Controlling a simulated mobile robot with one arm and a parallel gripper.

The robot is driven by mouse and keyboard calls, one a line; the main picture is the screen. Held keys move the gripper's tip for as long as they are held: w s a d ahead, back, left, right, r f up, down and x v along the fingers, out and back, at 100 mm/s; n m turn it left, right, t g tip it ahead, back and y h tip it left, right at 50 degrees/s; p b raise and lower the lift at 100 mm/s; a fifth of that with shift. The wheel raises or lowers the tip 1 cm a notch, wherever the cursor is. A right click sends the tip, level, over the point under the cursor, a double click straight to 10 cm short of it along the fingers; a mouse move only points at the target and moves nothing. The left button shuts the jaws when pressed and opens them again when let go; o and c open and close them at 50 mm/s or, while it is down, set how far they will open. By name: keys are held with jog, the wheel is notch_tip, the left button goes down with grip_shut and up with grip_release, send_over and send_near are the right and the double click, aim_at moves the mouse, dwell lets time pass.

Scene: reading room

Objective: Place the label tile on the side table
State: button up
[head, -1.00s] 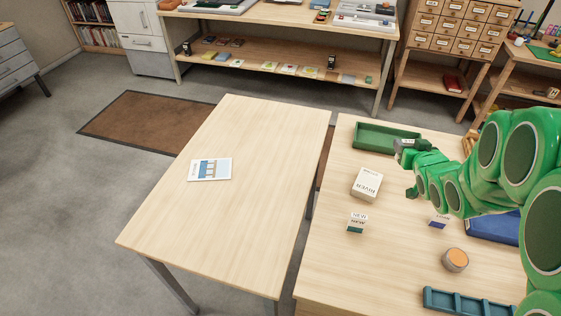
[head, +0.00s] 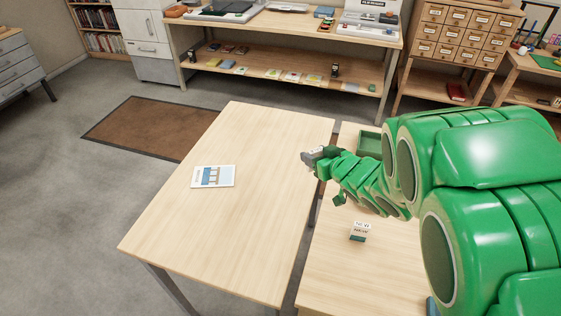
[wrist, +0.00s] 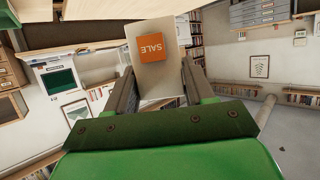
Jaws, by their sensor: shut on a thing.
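My gripper (head: 313,154) is above the right edge of the left-hand light wood table (head: 240,240), which I take to be the side table. In the wrist view my gripper (wrist: 157,88) is shut on a pale label tile (wrist: 155,75) with an orange square reading SALE, printed upside down in that picture. The tile sits between the two dark fingers. In the head view I cannot make the tile out at the fingertips.
A white card with a blue picture (head: 213,176) lies on the left table; the rest of its top is clear. A narrow gap separates the tables.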

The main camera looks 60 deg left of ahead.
jog(key=shift+w+a+f, duration=0.95)
jog(key=shift+a+f, duration=0.6)
jog(key=shift+a, duration=0.35)
jog(key=shift+w+a+f, duration=1)
jog(key=shift+a+f, duration=0.6)
jog(key=shift+a, duration=0.25)
jog(key=shift+w+a+f, duration=0.95)
jog(key=shift+a+f, duration=0.6)
jog(key=shift+a, duration=0.35)
jog(key=shift+a+f, duration=0.1)
jog(key=shift+f, duration=1.5)
jog(key=shift+f, duration=0.15)
jog(key=o, duration=1)
jog(key=shift+o, duration=0.2)
